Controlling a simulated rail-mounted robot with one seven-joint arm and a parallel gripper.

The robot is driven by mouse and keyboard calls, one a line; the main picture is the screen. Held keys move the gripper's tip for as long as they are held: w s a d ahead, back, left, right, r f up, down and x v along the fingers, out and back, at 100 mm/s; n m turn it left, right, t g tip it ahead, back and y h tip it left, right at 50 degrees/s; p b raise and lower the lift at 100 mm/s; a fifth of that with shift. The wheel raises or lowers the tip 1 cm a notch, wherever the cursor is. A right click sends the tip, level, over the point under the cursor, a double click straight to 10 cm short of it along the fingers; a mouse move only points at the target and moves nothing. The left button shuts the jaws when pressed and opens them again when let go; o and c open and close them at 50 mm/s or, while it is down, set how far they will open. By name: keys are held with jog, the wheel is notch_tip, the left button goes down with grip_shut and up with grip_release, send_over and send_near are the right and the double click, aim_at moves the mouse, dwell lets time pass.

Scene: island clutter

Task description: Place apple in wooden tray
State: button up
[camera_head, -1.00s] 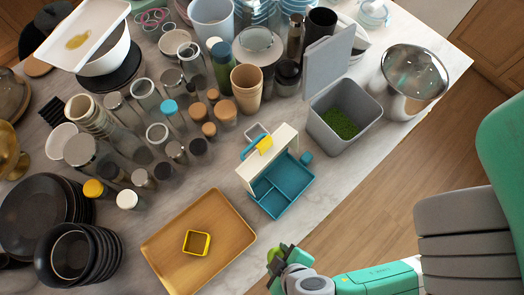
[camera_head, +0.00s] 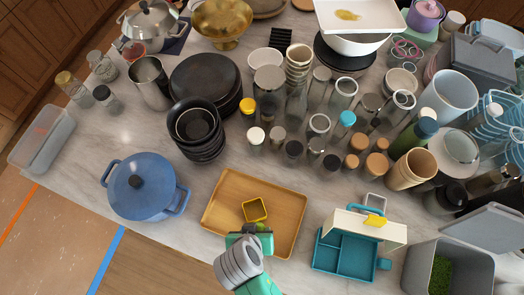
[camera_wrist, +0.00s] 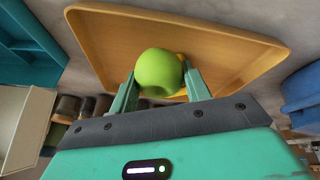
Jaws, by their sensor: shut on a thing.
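The green apple (camera_wrist: 158,72) is held between the two fingers of my gripper (camera_wrist: 158,84) in the wrist view. In the head view my gripper (camera_head: 252,230) is at the front edge of the wooden tray, and only a little of the apple shows there. The wooden tray (camera_head: 225,195) lies flat on the counter. In the wrist view the tray (camera_wrist: 222,45) spreads out behind the apple. I cannot tell the apple's height above it. A small yellow square container (camera_head: 255,209) sits inside the tray, just beyond my gripper, and is mostly hidden by the apple in the wrist view.
A teal compartment box (camera_head: 345,256) stands right of the tray. A blue lidded pot (camera_head: 140,187) stands to the left. Black bowls (camera_head: 197,128) and several jars crowd the space behind. Bare counter lies between the pot and the tray.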

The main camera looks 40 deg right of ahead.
jog(key=shift+s+f, duration=0.1)
jog(key=shift+f, duration=1.7)
jog(key=shift+f, duration=0.1)
jog(key=o, duration=1)
jog(key=v, duration=1.2)
jog(key=shift+p, duration=0.3)
